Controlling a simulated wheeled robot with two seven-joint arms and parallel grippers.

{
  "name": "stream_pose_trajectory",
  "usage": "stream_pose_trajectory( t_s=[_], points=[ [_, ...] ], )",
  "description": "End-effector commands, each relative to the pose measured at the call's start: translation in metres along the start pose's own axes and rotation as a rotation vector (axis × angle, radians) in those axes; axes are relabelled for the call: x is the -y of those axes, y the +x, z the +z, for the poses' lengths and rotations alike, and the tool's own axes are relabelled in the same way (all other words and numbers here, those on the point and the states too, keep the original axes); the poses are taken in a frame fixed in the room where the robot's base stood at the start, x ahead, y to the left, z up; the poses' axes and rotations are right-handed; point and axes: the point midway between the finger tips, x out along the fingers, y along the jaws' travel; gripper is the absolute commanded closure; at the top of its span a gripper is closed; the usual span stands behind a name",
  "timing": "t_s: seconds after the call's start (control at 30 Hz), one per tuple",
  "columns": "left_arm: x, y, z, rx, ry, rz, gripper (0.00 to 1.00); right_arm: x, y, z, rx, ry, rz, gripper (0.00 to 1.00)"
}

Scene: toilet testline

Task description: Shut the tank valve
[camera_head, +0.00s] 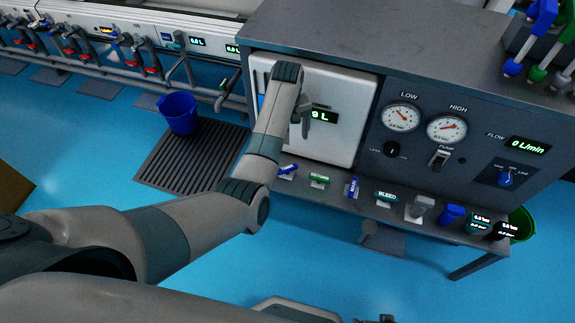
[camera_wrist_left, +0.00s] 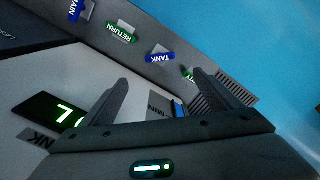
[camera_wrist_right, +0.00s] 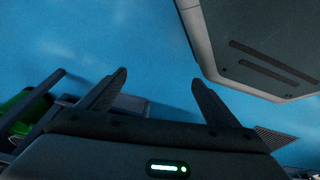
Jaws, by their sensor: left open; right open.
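The tank valve shows as a blue handle lettered TANK on a pale plate, on the ledge below the white tank panel in the head view (camera_head: 288,170). It also shows in the left wrist view (camera_wrist_left: 160,57), ahead of the fingertips. My left gripper (camera_head: 305,112) is in front of the white panel (camera_head: 345,135), above and apart from the tank valve. It is open and empty in the left wrist view (camera_wrist_left: 160,80). My right gripper (camera_wrist_right: 158,88) is open and empty over the blue floor in the right wrist view.
The ledge also carries a green RETURN handle (camera_head: 319,180), a blue MAIN handle (camera_head: 353,187) and a BLEED handle (camera_head: 385,195). Gauges (camera_head: 446,128) sit on the dark panel at right. A blue bucket (camera_head: 179,113) stands by a floor grate (camera_head: 193,158). Blue floor is free in front.

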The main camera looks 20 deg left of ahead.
Motion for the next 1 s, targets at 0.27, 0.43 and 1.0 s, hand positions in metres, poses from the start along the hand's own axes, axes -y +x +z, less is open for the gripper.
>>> stream_pose_trajectory(
  t_s=[0.27, 0.43, 1.0],
  points=[
    [0.001, 0.044, 0.001, 0.003, 0.0, -0.003, 0.16, 0.001, -0.006, -0.003, 0.004, -0.001, 0.0, 0.16],
    [0.001, 0.075, 0.001, 0.003, 0.001, -0.003, 0.16, 0.001, -0.022, -0.013, -0.006, 0.0, 0.002, 0.16],
    [0.0, 0.155, 0.0, 0.0, 0.0, 0.0, 0.16, 0.003, -0.072, -0.03, -0.014, -0.001, 0.003, 0.16]
  ],
)
